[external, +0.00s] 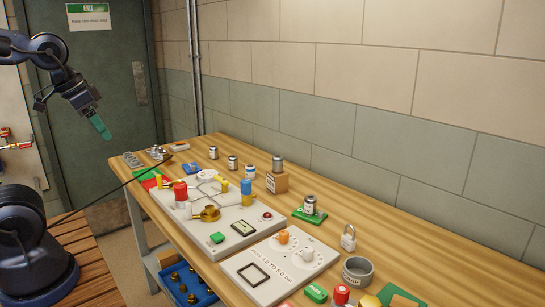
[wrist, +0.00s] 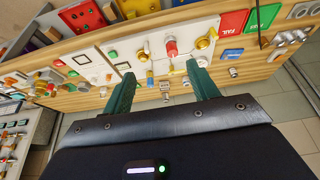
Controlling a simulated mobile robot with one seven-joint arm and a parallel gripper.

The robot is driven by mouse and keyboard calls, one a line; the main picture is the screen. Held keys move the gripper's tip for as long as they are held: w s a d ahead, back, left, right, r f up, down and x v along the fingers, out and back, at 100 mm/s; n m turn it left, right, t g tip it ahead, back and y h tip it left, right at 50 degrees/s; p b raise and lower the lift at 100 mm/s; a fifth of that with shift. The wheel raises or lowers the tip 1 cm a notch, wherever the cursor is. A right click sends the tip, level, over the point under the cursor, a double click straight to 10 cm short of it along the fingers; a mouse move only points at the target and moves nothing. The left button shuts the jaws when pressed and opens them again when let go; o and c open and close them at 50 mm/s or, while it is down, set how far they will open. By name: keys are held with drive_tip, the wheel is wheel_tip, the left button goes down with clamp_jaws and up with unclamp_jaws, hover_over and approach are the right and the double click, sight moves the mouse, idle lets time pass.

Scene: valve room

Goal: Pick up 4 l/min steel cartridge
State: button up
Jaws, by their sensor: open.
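Several small steel cartridges with pale labels stand on the wooden bench in the external view: a row of them along the back (external: 213,152) (external: 232,163) (external: 250,172), one on a wooden block (external: 277,161), and one on a green pad (external: 310,202). The labels are too small to read, so I cannot tell which is 4 l/min. My gripper (external: 99,124) hangs high at the left, well apart from the cartridges. In the wrist view my gripper (wrist: 160,70) has its green fingers spread, with nothing held between them.
A pale valve panel (external: 224,222) with coloured knobs fills the middle of the bench. A second panel (external: 280,262), a padlock (external: 348,238) and a grey cup (external: 357,270) stand nearer. The wall runs close behind the bench. A blue bin (external: 187,285) sits below.

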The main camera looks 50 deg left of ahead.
drive_tip(key=w+a+r+n+g, duration=0.1)
drive_tip(key=w+r+n, duration=0.1)
drive_tip(key=w, duration=0.5)
drive_tip(key=w+a+r+n, duration=0.2)
drive_tip(key=w+n, duration=0.1)
drive_tip(key=w, duration=0.4)
drive_tip(key=n+g, duration=0.4)
drive_tip(key=n, duration=0.9)
hover_over(233, 156)
drive_tip(key=f, duration=2.3)
drive_tip(key=shift+d+f, duration=0.1)
drive_tip(key=shift+d, duration=0.1)
drive_tip(key=shift+w+a+f, duration=0.2)
drive_tip(key=shift+f, duration=0.3)
drive_tip(key=f, duration=1)
drive_tip(key=shift+s+d+f, duration=0.15)
drive_tip(key=shift+s+f, duration=0.1)
drive_tip(key=shift+s, duration=0.05)
drive_tip(key=c, duration=1.2)
